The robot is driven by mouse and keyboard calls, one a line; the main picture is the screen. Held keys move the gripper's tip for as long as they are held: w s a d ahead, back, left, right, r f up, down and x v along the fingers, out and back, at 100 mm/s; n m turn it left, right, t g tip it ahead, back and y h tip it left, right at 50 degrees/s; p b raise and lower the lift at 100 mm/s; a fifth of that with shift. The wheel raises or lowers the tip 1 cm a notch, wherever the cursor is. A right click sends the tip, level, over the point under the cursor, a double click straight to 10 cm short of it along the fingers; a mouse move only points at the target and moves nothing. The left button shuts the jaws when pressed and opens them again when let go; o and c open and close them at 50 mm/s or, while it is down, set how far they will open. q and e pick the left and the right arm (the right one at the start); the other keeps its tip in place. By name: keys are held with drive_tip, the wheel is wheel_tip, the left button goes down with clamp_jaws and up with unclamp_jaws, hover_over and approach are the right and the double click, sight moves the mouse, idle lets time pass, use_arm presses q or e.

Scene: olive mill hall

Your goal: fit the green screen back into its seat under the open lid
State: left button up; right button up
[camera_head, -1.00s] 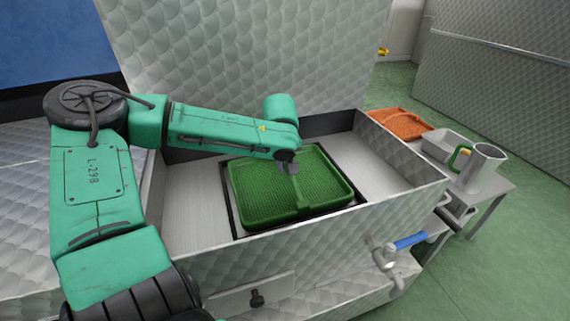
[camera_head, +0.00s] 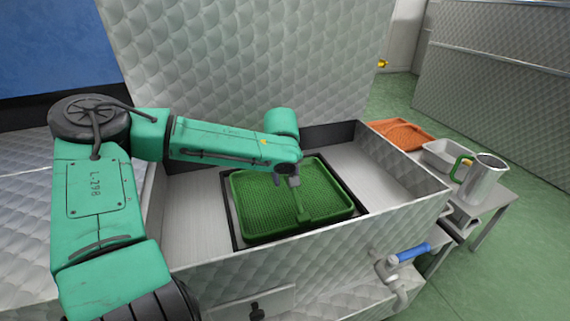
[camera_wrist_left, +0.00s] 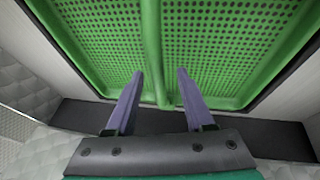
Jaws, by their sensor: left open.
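The green screen (camera_head: 258,207), a perforated tray with a raised rim and a middle rib, lies in the black-edged seat (camera_head: 362,209) of the metal tank. Whether it is fully down cannot be told. The quilted metal lid (camera_head: 240,60) stands open behind. My left gripper (camera_head: 286,181) is above the screen's far part, fingers apart. In the left wrist view, the screen (camera_wrist_left: 225,45) fills the top, and the open fingers (camera_wrist_left: 157,86) are on either side of its middle rib, with gaps to it. My right gripper is not in view.
A blue-handled tap (camera_head: 408,252) sticks out of the tank's front right. A side table at right holds an orange tray (camera_head: 400,135), a metal pan (camera_head: 446,154) and a steel jug (camera_head: 484,178) with a green handle. Bare metal deck lies on both sides of the seat.

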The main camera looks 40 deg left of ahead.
use_arm(q)
drive_tip(key=p+v, duration=0.5)
drive_tip(key=v, duration=0.9)
drive_tip(key=shift+r, duration=0.25)
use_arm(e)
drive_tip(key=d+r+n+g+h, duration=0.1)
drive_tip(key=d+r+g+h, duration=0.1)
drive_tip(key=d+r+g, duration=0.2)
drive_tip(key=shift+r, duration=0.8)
use_arm(q)
drive_tip(key=shift+d, duration=0.1)
